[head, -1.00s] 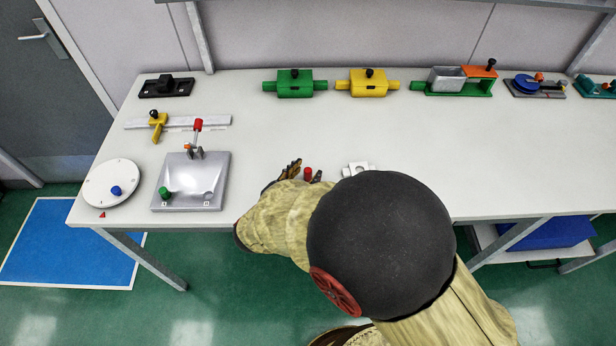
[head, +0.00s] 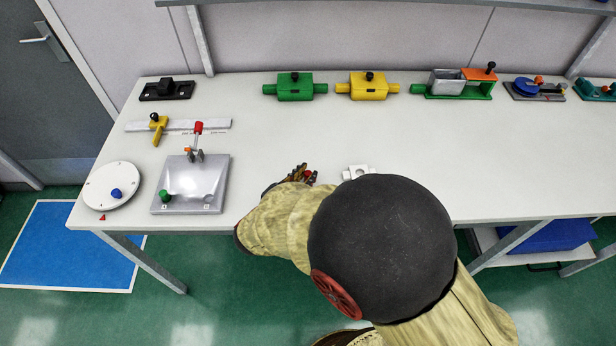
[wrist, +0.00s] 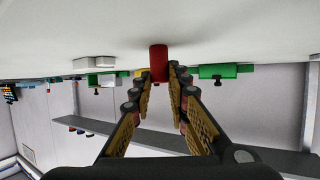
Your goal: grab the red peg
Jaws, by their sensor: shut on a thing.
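The red peg (wrist: 158,62) stands at the table's front part, between my fingertips; in the wrist view, which looks upside down, it meets the white table top. In the head view only a bit of the red peg (head: 308,174) shows between the fingers. My gripper (head: 303,174) is shut on the peg, low over the table; in the wrist view its two fingers (wrist: 161,78) are on either side of the peg. My arm hides part of the table around it in the head view.
A white block with a hole (head: 358,172) lies just right of my gripper. A metal plate fixture (head: 190,180) with a green knob stands to the left, beside a white dial (head: 110,187). Green and yellow blocks (head: 368,85) line the back. The table middle is clear.

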